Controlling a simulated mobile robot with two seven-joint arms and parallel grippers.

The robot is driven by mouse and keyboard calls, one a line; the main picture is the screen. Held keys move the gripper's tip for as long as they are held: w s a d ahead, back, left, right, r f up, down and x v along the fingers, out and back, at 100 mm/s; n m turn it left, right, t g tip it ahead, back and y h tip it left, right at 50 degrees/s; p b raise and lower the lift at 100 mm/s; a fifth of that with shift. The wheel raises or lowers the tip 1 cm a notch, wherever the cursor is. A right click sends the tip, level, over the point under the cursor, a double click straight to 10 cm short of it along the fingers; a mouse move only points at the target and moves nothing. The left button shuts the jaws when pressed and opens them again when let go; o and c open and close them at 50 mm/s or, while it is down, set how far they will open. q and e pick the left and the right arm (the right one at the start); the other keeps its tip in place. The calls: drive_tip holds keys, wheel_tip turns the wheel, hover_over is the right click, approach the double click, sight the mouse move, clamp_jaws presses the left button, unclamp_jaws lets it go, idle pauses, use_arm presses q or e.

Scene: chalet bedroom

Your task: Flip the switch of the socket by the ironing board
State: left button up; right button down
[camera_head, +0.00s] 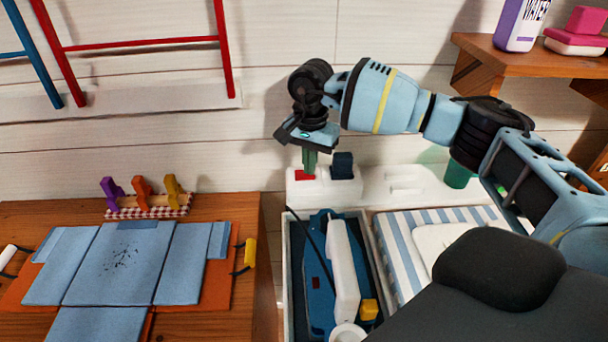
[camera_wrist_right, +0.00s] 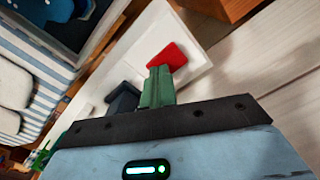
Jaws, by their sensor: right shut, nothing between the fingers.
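The white socket block (camera_head: 322,190) stands against the plank wall, with a red switch (camera_head: 301,175) on its left and a dark blue plug (camera_head: 343,165) on its right. My right gripper (camera_head: 309,168) points down at the red switch, its green fingers shut and empty. In the right wrist view the fingers (camera_wrist_right: 158,82) are at the edge of the red switch (camera_wrist_right: 168,57), beside the plug (camera_wrist_right: 122,98); I cannot tell whether they touch it. The blue-and-white striped surface (camera_head: 392,252), possibly the ironing board, lies to the right of the socket. My left gripper is not in view.
An open tray (camera_head: 290,285) below the socket holds a blue-and-white appliance (camera_head: 345,270) and a dark cord. A wooden table (camera_head: 225,215) with blue panels (camera_head: 120,262) stands at left. A green cup (camera_head: 458,175) stands right.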

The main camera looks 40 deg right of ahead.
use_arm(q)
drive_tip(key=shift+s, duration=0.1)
use_arm(e)
drive_tip(key=shift+f, duration=0.15)
drive_tip(key=shift+r, duration=0.2)
drive_tip(key=shift+r+p, duration=0.75)
drive_tip(key=shift+r, duration=0.55)
drive_tip(key=shift+r+p, duration=0.6)
drive_tip(key=shift+r, duration=1.45)
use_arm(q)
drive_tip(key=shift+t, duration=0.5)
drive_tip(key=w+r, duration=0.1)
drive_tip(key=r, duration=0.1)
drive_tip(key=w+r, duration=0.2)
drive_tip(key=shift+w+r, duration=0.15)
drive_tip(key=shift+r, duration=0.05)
